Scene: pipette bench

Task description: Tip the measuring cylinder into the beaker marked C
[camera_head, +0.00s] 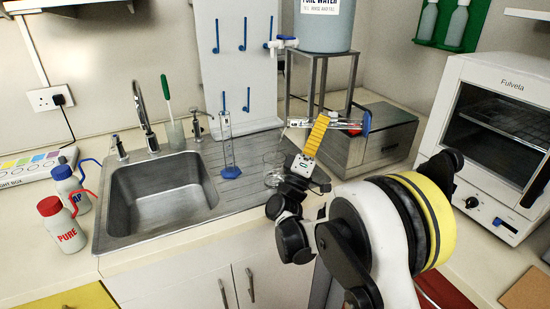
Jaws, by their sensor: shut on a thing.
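My gripper (322,124) is shut on a clear measuring cylinder (343,123) and holds it nearly level, above the drainboard. Its blue foot (367,124) is at the right and its mouth end is at the left. A clear glass beaker (275,161) stands on the drainboard, below and a little left of the mouth end. My wrist partly hides the area right of the beaker. I cannot read a letter on it, or tell whether liquid is flowing. A second clear cylinder with a blue foot (230,172) stands upright left of the beaker.
A metal stand (353,75) with a water tank (326,38) is behind the held cylinder, beside a grey box (362,150). The sink (160,196) is left. Wash bottles (62,226) stand beyond it. A white oven (482,125) is right.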

